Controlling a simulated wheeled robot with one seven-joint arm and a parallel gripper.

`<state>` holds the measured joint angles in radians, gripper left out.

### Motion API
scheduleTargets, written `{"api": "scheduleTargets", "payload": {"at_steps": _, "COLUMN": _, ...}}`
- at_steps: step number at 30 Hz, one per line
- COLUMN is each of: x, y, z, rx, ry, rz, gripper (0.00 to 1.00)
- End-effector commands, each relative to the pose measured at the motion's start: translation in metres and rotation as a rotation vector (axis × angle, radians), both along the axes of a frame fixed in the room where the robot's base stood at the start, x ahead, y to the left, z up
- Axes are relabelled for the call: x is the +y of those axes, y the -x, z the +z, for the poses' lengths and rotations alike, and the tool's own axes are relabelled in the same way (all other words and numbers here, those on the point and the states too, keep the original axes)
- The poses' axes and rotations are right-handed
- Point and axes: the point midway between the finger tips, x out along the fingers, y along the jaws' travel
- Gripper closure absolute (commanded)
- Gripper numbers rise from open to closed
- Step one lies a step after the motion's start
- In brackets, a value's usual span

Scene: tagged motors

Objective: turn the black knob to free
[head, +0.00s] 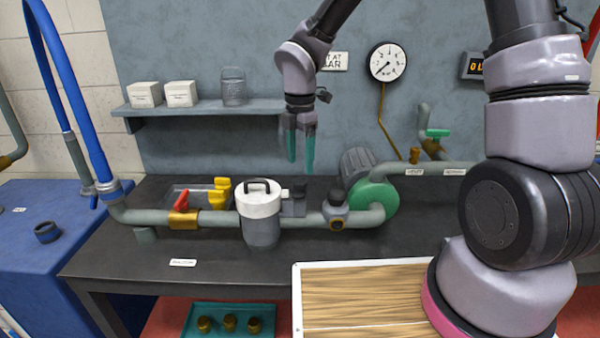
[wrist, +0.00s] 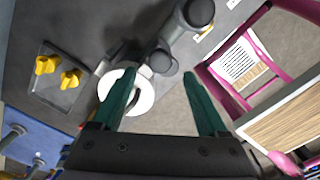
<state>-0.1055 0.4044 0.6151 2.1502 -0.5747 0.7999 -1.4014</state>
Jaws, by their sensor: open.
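My gripper (head: 301,160) hangs with its green fingers pointing down, open and empty, above the bench behind the pipe line. In the wrist view my gripper (wrist: 160,78) has its fingers spread wide with nothing between them at their depth. A dark round knob (head: 335,196) tops the pipe fitting right of the white-lidded canister (head: 259,208); it looks like the black knob. My fingers are above and left of it, apart from it. The canister's white lid also shows behind the left finger in the wrist view (wrist: 143,100). I cannot read any marking on the knob.
A red-handled valve (head: 184,212) and yellow handles (head: 219,192) stand left of the canister. A green pump (head: 375,199) is at right. A shelf (head: 210,107) with boxes is behind. A wooden-topped surface (head: 360,297) is in front.

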Motion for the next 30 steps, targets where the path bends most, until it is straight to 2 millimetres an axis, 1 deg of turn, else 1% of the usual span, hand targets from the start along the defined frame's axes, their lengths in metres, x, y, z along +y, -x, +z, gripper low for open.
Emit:
{"api": "scheduleTargets", "payload": {"at_steps": 1, "x": 0.000, "y": -0.002, "z": 0.012, "rx": -0.006, "ry": -0.002, "rz": -0.002, "gripper": 0.24}}
{"api": "scheduleTargets", "payload": {"at_steps": 3, "x": 0.000, "y": -0.001, "z": 0.025, "rx": -0.005, "ry": -0.002, "rz": -0.003, "gripper": 0.24}}
{"api": "scheduleTargets", "payload": {"at_steps": 6, "x": 0.000, "y": -0.001, "z": 0.040, "rx": -0.003, "ry": -0.001, "rz": -0.001, "gripper": 0.24}}
{"api": "scheduleTargets", "payload": {"at_steps": 9, "x": 0.000, "y": -0.001, "z": 0.050, "rx": -0.002, "ry": -0.001, "rz": -0.001, "gripper": 0.24}}
{"api": "scheduleTargets", "payload": {"at_steps": 13, "x": 0.000, "y": 0.000, "z": 0.055, "rx": 0.000, "ry": 0.000, "rz": -0.001, "gripper": 0.24}}
{"api": "scheduleTargets", "payload": {"at_steps": 23, "x": -0.002, "y": 0.000, "z": 0.058, "rx": -0.005, "ry": 0.002, "rz": -0.016, "gripper": 0.24}}
{"api": "scheduleTargets", "payload": {"at_steps": 26, "x": -0.015, "y": -0.001, "z": 0.068, "rx": -0.029, "ry": 0.006, "rz": -0.112, "gripper": 0.24}}
{"api": "scheduleTargets", "payload": {"at_steps": 29, "x": -0.040, "y": -0.001, "z": 0.089, "rx": -0.076, "ry": 0.003, "rz": -0.321, "gripper": 0.24}}
{"api": "scheduleTargets", "payload": {"at_steps": 30, "x": -0.053, "y": 0.000, "z": 0.100, "rx": -0.099, "ry": -0.003, "rz": -0.430, "gripper": 0.24}}
